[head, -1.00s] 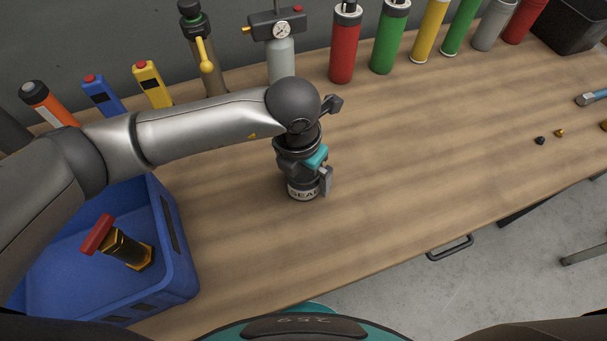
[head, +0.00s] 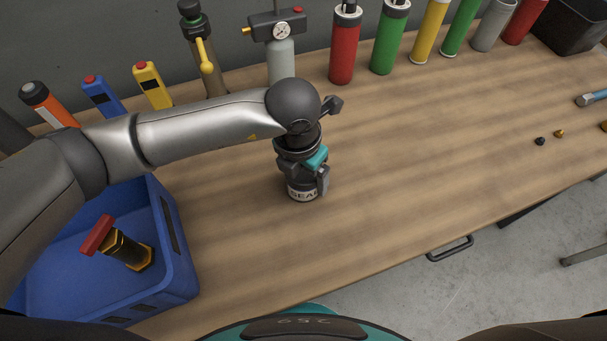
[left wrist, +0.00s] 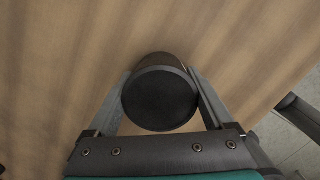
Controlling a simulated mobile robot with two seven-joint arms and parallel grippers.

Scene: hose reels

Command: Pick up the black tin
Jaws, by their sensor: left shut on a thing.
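The black tin (head: 303,193) stands upright on the wooden bench, with a pale label band reading "SEA" in part. In the left wrist view its round black top (left wrist: 160,99) lies between the two fingers. My left gripper (head: 304,180) comes down from above and is shut on the tin, a finger on each side. The gripper hides the tin's upper part in the head view. The tin appears to rest on the bench. My right gripper is not in view.
A blue crate (head: 178,236) at the left holds a brass fitting with a red top (head: 123,247). Coloured cylinders, such as a red one (head: 344,50), line the back. A gauge canister (head: 281,60) stands behind my arm.

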